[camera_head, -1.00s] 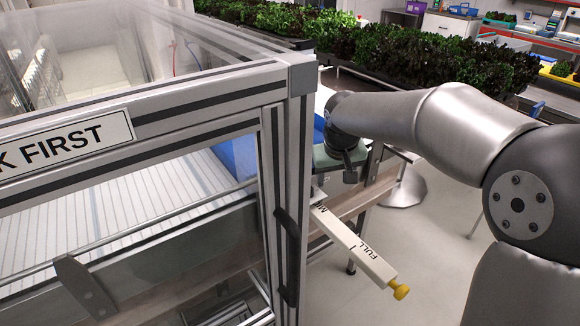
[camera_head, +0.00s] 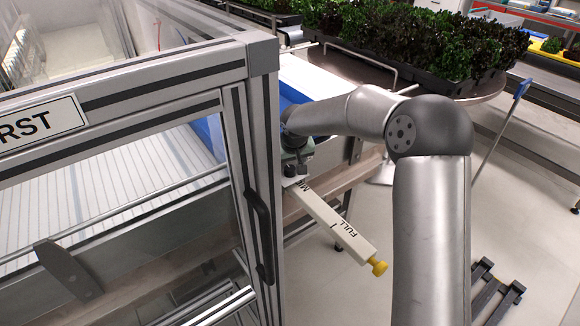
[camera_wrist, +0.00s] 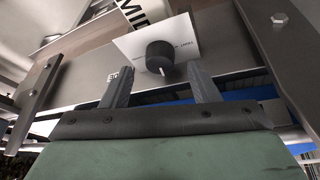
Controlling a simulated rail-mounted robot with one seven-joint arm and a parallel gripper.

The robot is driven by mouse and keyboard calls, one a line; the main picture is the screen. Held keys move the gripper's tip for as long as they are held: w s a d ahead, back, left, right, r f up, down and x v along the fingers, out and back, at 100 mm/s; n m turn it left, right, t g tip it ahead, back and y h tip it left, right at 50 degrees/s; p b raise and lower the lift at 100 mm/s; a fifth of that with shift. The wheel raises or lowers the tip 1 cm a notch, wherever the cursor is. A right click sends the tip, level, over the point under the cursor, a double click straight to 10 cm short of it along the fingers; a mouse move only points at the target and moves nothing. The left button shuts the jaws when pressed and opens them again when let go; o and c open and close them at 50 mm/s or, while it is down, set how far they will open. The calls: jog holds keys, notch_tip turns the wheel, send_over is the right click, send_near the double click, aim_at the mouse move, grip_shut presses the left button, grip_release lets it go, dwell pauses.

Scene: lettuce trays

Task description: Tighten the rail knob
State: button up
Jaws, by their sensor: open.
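The rail knob is a black round knob (camera_wrist: 160,57) with a pale pointer mark, on a white printed plate in the wrist view. In the head view it appears as a small dark shape (camera_head: 290,170) at the inner end of the pale rail (camera_head: 335,222). The rail is marked FULL and has a yellow end knob (camera_head: 377,267). My gripper (camera_wrist: 160,76) is open, with one finger to each side of the black knob and nothing held. I cannot tell whether the fingertips reach around it. In the head view my gripper (camera_head: 300,156) is over the plate, its fingertips largely hidden.
A clear-panelled metal frame (camera_head: 262,130) with a black handle (camera_head: 258,225) stands close left of my gripper. A white slatted belt (camera_head: 90,200) runs inside it. Lettuce trays (camera_head: 445,80) stand behind. The floor right of the rail is mostly open.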

aim_at(290, 169)
jog(key=shift+x, duration=1.6)
jog(key=c, duration=1)
jog(key=shift+o, duration=0.2)
jog(key=shift+d+r+n+p, duration=0.1)
jog(key=shift+n+p, duration=0.2)
jog(key=shift+p, duration=0.1)
jog(key=n+p, duration=0.1)
jog(key=n+y+p, duration=0.1)
jog(key=n, duration=0.1)
jog(key=shift+w+d+r+n+g+y+p, duration=0.1)
jog(key=shift+n+g+y+p, duration=0.2)
jog(key=shift+d+n+g+y+p, duration=0.1)
jog(key=shift+n+g+y+p, duration=0.3)
jog(key=shift+n, duration=0.75)
jog(key=shift+n+g+y+p, duration=0.2)
jog(key=shift+n+p, duration=0.3)
jog(key=shift+n, duration=0.65)
jog(key=shift+w, duration=0.1)
